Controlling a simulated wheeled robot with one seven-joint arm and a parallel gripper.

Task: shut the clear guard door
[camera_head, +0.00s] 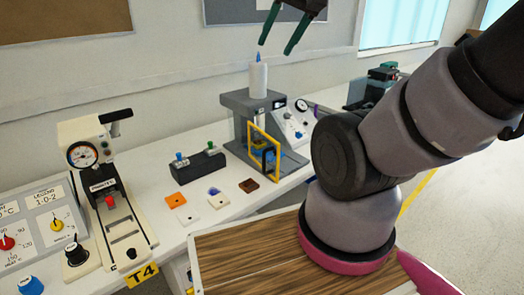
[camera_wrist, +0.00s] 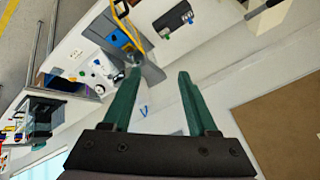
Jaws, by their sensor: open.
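The clear guard door (camera_head: 264,150) is a see-through panel in a yellow frame on the front of the grey press (camera_head: 234,101). It stands swung out at an angle from the press, so it looks open. A blue part shows behind it. In the wrist view, the yellow door frame (camera_wrist: 125,20) is at the top, partly cut off by the picture edge. My gripper (camera_head: 275,48) is high above the bench, near the top of the head view, well apart from the door. Its two green fingers (camera_wrist: 158,74) are spread with nothing between them.
A white bottle (camera_head: 258,79) with a blue tip stands on the press. A dark switch box (camera_head: 197,165) and several small coloured plates lie left of it. A gauge panel (camera_head: 294,124) is on the right. My arm covers the right side; a wooden top (camera_head: 250,255) is in front.

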